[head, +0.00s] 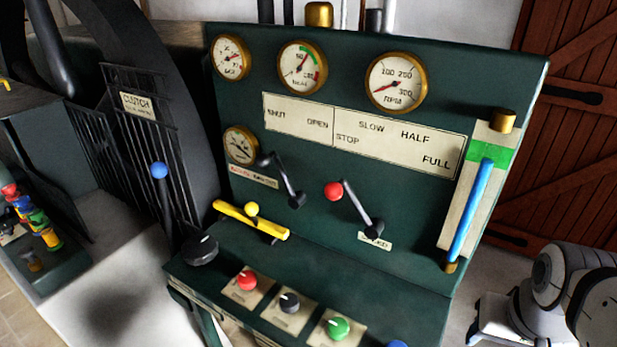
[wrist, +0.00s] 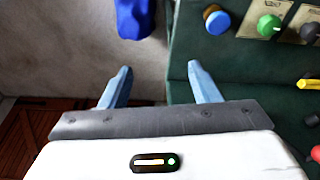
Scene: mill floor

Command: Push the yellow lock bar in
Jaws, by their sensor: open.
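The yellow lock bar (head: 250,220) lies across the left part of the green control panel, with a yellow ball knob (head: 251,209) at its middle. It is set in front of the black-handled lever under the small gauge. In the wrist view a yellow end (wrist: 308,84), probably of the bar, shows at the right edge. My gripper (wrist: 160,80) is open and empty, its two pale blue fingers apart, above the panel's edge and the floor. The gripper itself is not in the head view; only part of my arm shows at the lower right. I cannot tell how far in the bar sits.
A red-ball lever (head: 333,191) and a black lever (head: 285,180) stand up from the panel. Red (head: 247,280), black (head: 290,301) and green (head: 338,327) knobs line the front ledge. A blue-ball clutch lever (head: 159,170) stands left. A blue object (wrist: 135,18) hangs ahead of my fingers.

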